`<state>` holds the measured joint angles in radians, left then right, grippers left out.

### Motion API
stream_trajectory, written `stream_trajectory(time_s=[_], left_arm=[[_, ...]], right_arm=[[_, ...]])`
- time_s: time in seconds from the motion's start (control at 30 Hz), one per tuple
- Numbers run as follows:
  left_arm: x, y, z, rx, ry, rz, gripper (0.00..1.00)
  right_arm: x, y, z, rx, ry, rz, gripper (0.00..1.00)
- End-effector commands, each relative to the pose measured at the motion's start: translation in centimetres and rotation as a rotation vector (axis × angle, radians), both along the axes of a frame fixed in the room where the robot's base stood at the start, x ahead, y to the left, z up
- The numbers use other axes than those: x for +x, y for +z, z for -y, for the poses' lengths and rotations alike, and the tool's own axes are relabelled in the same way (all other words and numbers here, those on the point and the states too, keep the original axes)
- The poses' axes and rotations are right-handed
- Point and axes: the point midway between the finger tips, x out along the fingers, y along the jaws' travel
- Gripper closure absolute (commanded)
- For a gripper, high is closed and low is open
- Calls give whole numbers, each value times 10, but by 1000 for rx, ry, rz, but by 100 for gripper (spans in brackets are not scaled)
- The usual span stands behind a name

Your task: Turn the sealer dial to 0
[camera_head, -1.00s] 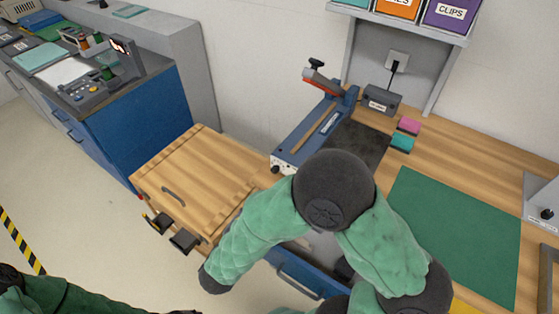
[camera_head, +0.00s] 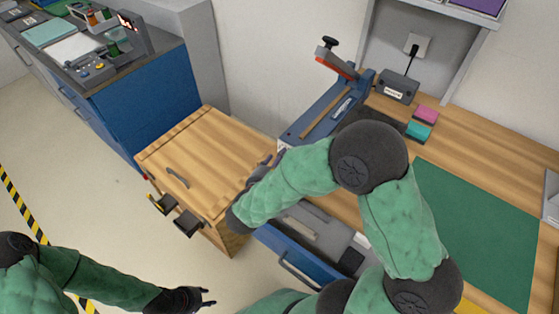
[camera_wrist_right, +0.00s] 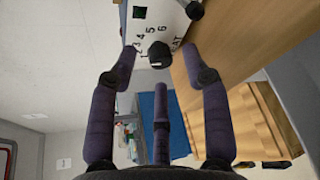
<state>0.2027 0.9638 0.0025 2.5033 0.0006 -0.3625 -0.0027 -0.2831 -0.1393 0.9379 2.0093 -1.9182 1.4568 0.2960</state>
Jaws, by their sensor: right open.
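The sealer (camera_head: 328,112) is a long blue bench machine with a raised red-and-black handle, at the back of the wooden bench. In the right wrist view its white front panel (camera_wrist_right: 178,20) shows printed numbers, with 2 to 6 legible. The black sealer dial (camera_wrist_right: 159,54) sits on that panel; its exact setting is unclear. My right gripper (camera_wrist_right: 160,64) is open, its fingertips on either side of the dial with gaps visible. In the head view my right gripper (camera_head: 268,164) is mostly hidden by my forearm. My left gripper (camera_head: 205,297) is open and empty over the floor.
A wooden-topped cart (camera_head: 205,150) stands left of the bench. An open blue drawer (camera_head: 290,252) lies below my right arm. A green mat (camera_head: 480,225), pink and teal blocks (camera_head: 418,130) and a dark power box (camera_head: 397,87) are on the bench.

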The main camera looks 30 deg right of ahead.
Motion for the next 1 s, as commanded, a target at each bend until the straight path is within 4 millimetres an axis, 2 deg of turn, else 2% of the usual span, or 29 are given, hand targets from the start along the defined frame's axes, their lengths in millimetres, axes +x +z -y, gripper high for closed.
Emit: stream_trajectory(time_s=[0.2, 0.47, 0.5, 0.67, 1.0], left_arm=[[0, -4, 0, 0, 0, 0, 60], [0, -4, 0, 0, 0, 0, 60], [0, -4, 0, 0, 0, 0, 60], [0, -4, 0, 0, 0, 0, 60], [0, -4, 0, 0, 0, 0, 60]], right_arm=[[8, -4, 11, 0, -1, -1, 52], [9, -4, 11, -1, 0, -1, 52], [9, -4, 11, -1, 0, -1, 55], [9, -4, 11, 0, 0, -1, 100], [8, -4, 12, -1, -3, -4, 100]])
